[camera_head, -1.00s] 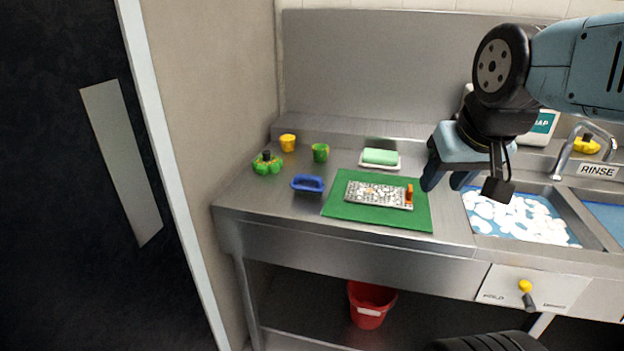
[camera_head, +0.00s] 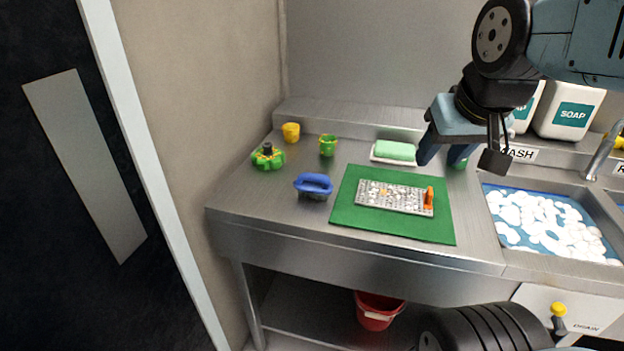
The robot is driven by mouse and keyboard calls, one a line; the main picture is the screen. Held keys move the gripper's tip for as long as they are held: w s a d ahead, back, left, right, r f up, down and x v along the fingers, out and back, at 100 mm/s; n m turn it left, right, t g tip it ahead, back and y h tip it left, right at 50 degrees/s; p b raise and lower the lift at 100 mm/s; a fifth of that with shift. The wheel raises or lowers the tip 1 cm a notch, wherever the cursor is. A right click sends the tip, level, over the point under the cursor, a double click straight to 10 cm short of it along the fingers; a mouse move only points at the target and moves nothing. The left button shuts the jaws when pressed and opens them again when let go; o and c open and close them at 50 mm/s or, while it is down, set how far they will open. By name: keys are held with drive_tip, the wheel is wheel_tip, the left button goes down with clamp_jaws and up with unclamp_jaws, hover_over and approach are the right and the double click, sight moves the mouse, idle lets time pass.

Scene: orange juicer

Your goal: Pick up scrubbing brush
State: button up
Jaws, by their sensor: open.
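A scrubbing brush with a blue loop handle and dark bristles (camera_head: 314,185) sits on the steel counter, just left of the green mat (camera_head: 346,218). My gripper (camera_head: 440,157) hangs at the upper right, above and beyond the right side of the mat. It is apart from the brush and holds nothing that I can see.
A grey plate with an orange piece (camera_head: 393,197) lies on the mat. A green sponge (camera_head: 396,151), a green cup (camera_head: 328,145), a yellow cup (camera_head: 291,132) and a green round object (camera_head: 268,157) stand behind. A foamy sink (camera_head: 550,225) is right; a wall is left.

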drive_tip(key=shift+o, duration=0.8)
drive_tip(key=shift+w+a+r, duration=0.1)
drive_tip(key=shift+w, duration=0.05)
drive_tip(key=o, duration=0.4)
drive_tip(key=w, duration=0.1)
drive_tip(key=w+a+n, duration=0.1)
drive_tip(key=w+a+n+g, duration=0.1)
drive_tip(key=w, duration=0.1)
drive_tip(key=shift+w+r, duration=0.1)
drive_tip(key=shift+r, duration=0.1)
drive_tip(key=shift+o, duration=0.4)
drive_tip(key=w+a+f+n+g, duration=0.1)
drive_tip(key=w+a+n, duration=0.3)
drive_tip(key=w, duration=0.4)
drive_tip(key=shift+a+g, duration=0.2)
drive_tip(key=shift+g, duration=0.1)
drive_tip(key=n+g, duration=0.3)
drive_tip(key=n, duration=0.5)
hover_over(313, 174)
wheel_tip(313, 174, down, 9)
drive_tip(key=shift+a+f, duration=0.2)
drive_tip(key=shift+f, duration=0.45)
drive_tip(key=f, duration=1.3)
drive_tip(key=shift+s+d, duration=0.1)
drive_tip(key=shift+d, duration=0.1)
